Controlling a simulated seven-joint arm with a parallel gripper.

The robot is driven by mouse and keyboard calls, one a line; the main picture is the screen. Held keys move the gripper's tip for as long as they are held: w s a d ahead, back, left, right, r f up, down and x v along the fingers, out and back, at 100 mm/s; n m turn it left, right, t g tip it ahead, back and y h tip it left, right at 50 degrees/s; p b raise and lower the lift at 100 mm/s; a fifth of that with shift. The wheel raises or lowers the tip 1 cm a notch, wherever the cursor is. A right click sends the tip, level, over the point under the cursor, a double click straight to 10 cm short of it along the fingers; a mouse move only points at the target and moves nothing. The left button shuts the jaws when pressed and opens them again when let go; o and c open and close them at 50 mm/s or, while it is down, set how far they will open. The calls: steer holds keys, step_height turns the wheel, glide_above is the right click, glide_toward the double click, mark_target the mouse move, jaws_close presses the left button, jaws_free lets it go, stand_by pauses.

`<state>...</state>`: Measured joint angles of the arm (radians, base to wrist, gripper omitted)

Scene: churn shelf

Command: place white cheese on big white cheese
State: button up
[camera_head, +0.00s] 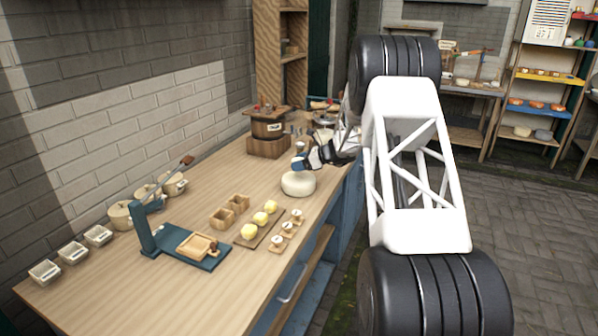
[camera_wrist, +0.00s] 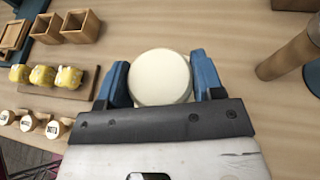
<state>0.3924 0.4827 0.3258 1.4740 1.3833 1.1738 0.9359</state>
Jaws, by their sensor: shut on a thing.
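My gripper (camera_head: 299,158) reaches in from the right, low over the counter, with blue fingers. In the wrist view, my gripper (camera_wrist: 160,85) has a round, pale white cheese (camera_wrist: 160,77) between its fingers, with hardly any gap on either side. The head view shows a large, round white cheese (camera_head: 298,184) on the counter just below the fingers. The near finger hides most of what lies between the fingers there. I cannot tell how much of the white disc in the wrist view is the held cheese and how much is the large one beneath.
Yellow cheeses on a board (camera_head: 263,224), small labelled pieces (camera_head: 287,230) and wooden boxes (camera_head: 222,217) stand nearer on the counter. A blue-green press (camera_head: 180,247) is further left. A wooden churn (camera_head: 267,129) stands behind. The counter left of the large cheese is clear.

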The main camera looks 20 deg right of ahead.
steer(key=shift+f, duration=0.15)
steer(key=shift+f, duration=1.6)
steer(key=shift+f, duration=0.15)
steer(key=o, duration=1)
steer(key=v, duration=1.2)
